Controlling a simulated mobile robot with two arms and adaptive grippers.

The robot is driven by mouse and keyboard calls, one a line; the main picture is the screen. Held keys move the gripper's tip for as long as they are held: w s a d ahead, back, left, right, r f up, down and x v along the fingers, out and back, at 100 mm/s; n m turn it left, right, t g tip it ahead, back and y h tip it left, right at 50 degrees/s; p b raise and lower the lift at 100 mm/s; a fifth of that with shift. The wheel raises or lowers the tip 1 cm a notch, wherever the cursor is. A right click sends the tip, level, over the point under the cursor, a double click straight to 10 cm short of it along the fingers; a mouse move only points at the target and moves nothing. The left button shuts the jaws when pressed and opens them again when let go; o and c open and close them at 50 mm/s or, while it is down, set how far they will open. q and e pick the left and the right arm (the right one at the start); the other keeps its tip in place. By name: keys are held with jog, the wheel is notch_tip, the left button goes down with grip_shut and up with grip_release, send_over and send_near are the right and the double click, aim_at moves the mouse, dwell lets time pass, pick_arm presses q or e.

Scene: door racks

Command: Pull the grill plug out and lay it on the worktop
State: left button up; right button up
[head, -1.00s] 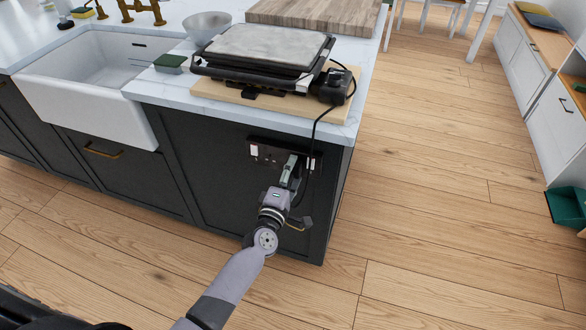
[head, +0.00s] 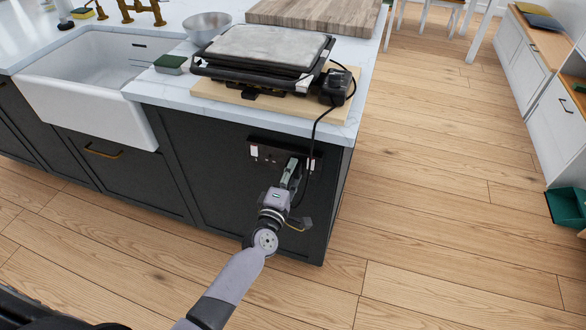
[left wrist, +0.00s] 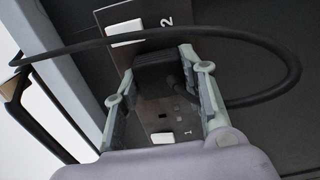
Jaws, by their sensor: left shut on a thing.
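The grill plug (left wrist: 160,72) is black and shows between my left gripper's fingers in the left wrist view, against the socket plate (head: 265,153). My left gripper (head: 291,170) is at the right half of that plate on the island's dark end panel. It is shut on the plug, with one finger on each side, as the left wrist view (left wrist: 160,95) shows. Whether the plug's pins are in the socket is hidden. The black cord (head: 313,135) runs up to the grill (head: 262,60). The worktop (head: 190,91) is white marble. My right gripper is not in view.
The grill stands on a wooden board (head: 225,93) near the worktop's edge. A green-topped sponge (head: 170,63), a metal bowl (head: 207,25) and a large chopping board (head: 312,14) are nearby. A white sink (head: 85,85) is at left. Bare worktop shows left of the board.

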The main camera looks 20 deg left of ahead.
pick_arm(q)
grip_shut()
jog(key=shift+s, duration=0.15)
jog(key=s+p, duration=0.1)
jog(key=s, duration=0.4)
jog(key=shift+s+a, duration=0.1)
jog(key=shift+s, duration=0.25)
dwell(0.8)
jog(key=shift+s, duration=0.1)
dwell(0.4)
jog(key=s, duration=0.2)
jog(key=shift+s+p, duration=0.3)
jog(key=shift+s, duration=0.1)
